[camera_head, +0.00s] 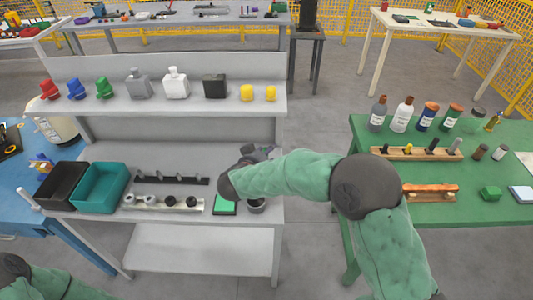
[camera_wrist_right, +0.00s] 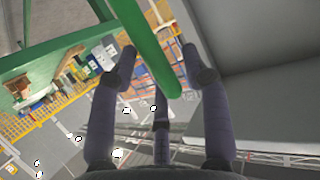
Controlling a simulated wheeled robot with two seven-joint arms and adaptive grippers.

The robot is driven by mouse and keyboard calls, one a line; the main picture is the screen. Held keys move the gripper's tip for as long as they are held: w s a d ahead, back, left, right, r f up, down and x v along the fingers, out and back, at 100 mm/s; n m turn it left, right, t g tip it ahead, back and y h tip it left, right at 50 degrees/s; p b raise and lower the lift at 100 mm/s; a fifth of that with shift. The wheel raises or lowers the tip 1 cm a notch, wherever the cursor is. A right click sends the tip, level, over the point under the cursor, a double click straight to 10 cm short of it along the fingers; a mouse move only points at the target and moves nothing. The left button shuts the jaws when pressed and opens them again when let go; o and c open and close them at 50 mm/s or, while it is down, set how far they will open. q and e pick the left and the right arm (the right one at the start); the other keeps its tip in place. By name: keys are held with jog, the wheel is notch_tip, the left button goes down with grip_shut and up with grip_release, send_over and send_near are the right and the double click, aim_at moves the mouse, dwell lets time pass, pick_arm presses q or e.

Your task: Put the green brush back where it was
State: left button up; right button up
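My right arm reaches across to the grey workbench, and its gripper (camera_head: 258,153) is over the back of the bench top, partly hidden by its own wrist. In the right wrist view, a long green rod with a rounded end, probably the green brush's handle (camera_wrist_right: 150,50), lies between the fingers of that gripper (camera_wrist_right: 160,58). The fingers are spread, with a clear gap between the rod and the right-hand finger. The brush's head does not show. I cannot make out the brush in the head view. Only part of my left arm shows at the lower left; its gripper is out of view.
A green pad (camera_head: 224,207) and a grey cup (camera_head: 257,206) are at the bench's front right. A teal bin (camera_head: 99,202), a black bin (camera_head: 62,190) and a holder with several round parts (camera_head: 163,202) stand left. The shelf above (camera_head: 160,103) bears several items.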

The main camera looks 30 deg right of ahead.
jog(key=p+v, duration=0.4)
jog(key=v, duration=0.8)
dwell(0.5)
